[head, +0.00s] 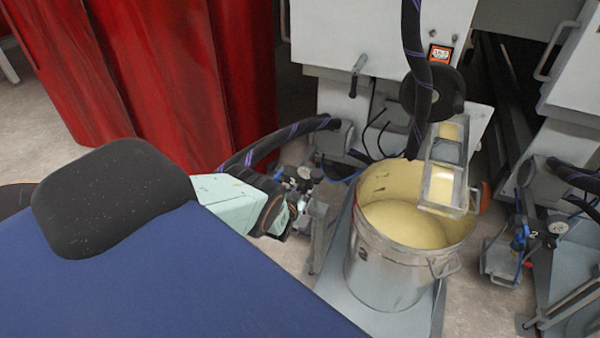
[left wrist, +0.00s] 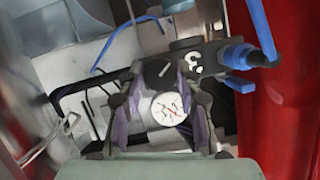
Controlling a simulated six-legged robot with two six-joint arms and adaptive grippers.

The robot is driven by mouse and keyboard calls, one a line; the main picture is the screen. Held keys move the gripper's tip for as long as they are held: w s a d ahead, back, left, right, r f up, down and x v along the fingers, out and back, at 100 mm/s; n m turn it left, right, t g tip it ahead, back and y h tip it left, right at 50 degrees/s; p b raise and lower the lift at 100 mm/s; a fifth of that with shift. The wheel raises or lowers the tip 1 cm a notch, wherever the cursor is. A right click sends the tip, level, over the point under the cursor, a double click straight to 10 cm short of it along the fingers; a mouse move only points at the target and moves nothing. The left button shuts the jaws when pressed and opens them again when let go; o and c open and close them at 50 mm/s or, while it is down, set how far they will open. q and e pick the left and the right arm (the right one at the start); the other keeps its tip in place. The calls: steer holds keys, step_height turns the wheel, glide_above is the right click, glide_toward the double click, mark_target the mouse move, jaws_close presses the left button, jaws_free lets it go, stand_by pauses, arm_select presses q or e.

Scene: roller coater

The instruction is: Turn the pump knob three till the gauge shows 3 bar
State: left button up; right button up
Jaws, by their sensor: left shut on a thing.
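The pump's dark knob (left wrist: 158,70) shows in the left wrist view between the fingertips of my left gripper (left wrist: 160,76), which is shut on it. A white mark that looks like a 3 (left wrist: 194,62) is on the dark body to the right of the knob. The round white gauge (left wrist: 168,108) shows between the fingers with a red needle; its reading is too small to tell. In the head view my left gripper (head: 288,204) is at the small pump, whose gauge (head: 304,173) shows just above it. The knob is hidden there. My right gripper is not in view.
A metal bucket (head: 385,270) of pale yellow paint stands right of the pump, with a dark hose hanging over it. Red curtains (head: 160,70) hang behind on the left. Another pump with a gauge (head: 558,228) stands at the far right.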

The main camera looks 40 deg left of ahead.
arm_select(q)
steer(key=shift+w+d+m+y, duration=0.1)
steer(key=shift+m+y, duration=1.2)
steer(key=shift+m, duration=0.6)
steer(key=o, duration=1.2)
steer(key=shift+c, duration=0.2)
steer(key=shift+s, duration=0.2)
steer(key=shift+s+d, duration=0.2)
steer(key=shift+s, duration=0.05)
steer(key=v, duration=0.6)
steer(key=shift+s+d+r, duration=0.2)
steer(key=shift+r, duration=0.05)
